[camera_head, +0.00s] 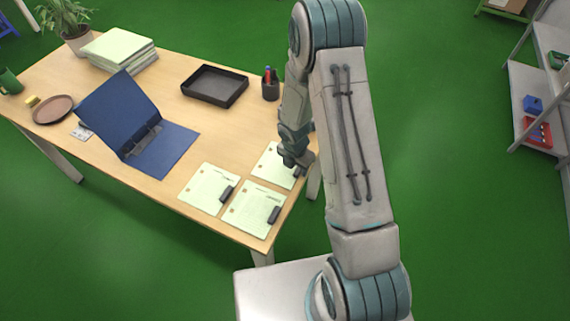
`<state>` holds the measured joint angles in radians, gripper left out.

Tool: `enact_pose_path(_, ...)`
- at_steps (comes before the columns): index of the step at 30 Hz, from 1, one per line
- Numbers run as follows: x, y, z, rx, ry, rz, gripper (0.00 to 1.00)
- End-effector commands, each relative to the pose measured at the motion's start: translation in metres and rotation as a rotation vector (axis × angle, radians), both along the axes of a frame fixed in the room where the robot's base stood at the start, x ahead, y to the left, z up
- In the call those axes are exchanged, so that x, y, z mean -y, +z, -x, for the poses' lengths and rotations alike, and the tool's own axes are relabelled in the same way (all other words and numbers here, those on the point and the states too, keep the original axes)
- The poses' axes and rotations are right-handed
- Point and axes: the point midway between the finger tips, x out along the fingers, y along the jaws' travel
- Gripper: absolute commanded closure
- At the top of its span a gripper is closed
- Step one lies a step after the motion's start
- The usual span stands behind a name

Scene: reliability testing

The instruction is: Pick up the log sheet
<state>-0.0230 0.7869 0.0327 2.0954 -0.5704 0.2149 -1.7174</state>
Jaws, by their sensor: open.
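Three pale log sheets lie flat near the right end of the wooden table. One log sheet (203,185) is at the left, one log sheet (248,211) is nearest the front edge, and one log sheet (267,168) is at the back right. Dark clip-like pieces rest on the left and front sheets. My gripper (293,170) is open, pointing down over the right side of the back right sheet and hiding part of it. I cannot tell whether its fingers touch the sheet.
An open blue binder (165,150) stands left of the sheets. A black tray (214,103) and a pen cup (270,89) are behind. A paper stack (117,48), a plant (66,18), a brown plate (53,110) and a green mug (10,82) are farther left. Shelves (535,85) stand right.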

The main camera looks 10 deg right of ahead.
Motion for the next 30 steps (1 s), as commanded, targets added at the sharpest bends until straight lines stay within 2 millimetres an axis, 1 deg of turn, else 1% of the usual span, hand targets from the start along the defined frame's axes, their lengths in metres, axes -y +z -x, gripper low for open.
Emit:
enact_pose_path(3, 0.001, -0.011, -0.001, -0.001, 0.0, 0.0, 0.55)
enact_pose_path(6, 0.001, -0.015, -0.002, 0.001, 0.0, 0.0, 0.55)
enact_pose_path(13, 0.002, -0.017, -0.002, 0.001, -0.001, 0.0, 0.55)
enact_pose_path(14, 0.002, -0.016, -0.002, 0.001, -0.001, -0.001, 0.58)
enact_pose_path(15, 0.002, -0.016, -0.002, 0.001, -0.001, -0.001, 0.69)
enact_pose_path(17, 0.002, -0.016, -0.002, 0.001, -0.001, -0.001, 0.85)
enact_pose_path(18, 0.002, -0.016, -0.002, 0.001, -0.001, -0.001, 0.96)
enact_pose_path(19, 0.002, -0.016, -0.002, 0.001, -0.001, -0.001, 1.0)
enact_pose_path(30, 0.002, -0.016, -0.002, 0.001, -0.001, -0.001, 1.0)
